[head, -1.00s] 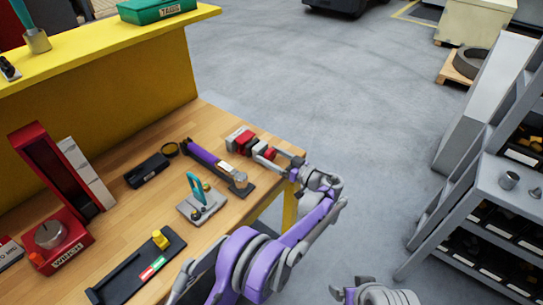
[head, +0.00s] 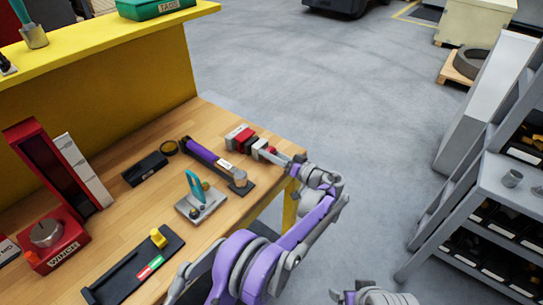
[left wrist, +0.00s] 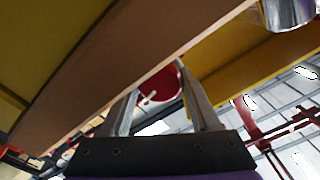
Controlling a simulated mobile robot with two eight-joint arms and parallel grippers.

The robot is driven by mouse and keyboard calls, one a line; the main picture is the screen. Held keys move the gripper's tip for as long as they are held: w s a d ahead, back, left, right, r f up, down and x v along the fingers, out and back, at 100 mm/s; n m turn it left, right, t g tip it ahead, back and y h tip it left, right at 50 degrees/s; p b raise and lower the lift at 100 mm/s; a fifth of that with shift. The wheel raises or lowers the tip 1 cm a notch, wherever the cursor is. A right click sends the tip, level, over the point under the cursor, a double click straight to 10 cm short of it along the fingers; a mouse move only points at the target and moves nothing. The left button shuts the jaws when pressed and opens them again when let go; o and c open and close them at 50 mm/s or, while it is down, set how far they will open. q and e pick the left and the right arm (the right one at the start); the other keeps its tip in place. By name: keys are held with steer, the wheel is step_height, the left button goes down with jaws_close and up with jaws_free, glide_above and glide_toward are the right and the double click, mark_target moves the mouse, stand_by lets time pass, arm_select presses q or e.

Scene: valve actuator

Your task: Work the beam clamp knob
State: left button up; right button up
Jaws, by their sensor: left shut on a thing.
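The beam clamp (head: 241,138), with red and grey blocks, sits at the far right corner of the wooden bench. Its round red knob (left wrist: 163,82) shows between the two fingers in the left wrist view, with a small pale bar across its face. My left gripper (head: 269,154) reaches the clamp from the right, at the bench edge, and is shut on the knob. In the head view the fingers and wrist hide most of the knob. My right gripper cannot be made out; only a grey part of my right arm shows at the bottom.
The wooden bench (head: 125,215) also holds a purple-handled tool (head: 205,154), a teal lever on a grey plate (head: 202,205), a black tray with a yellow knob (head: 135,266) and a red winch (head: 52,242). Grey shelving (head: 500,190) stands at the right. The floor between is clear.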

arm_select(q)
steer(key=o, duration=1.4)
steer(key=shift+c, duration=0.2)
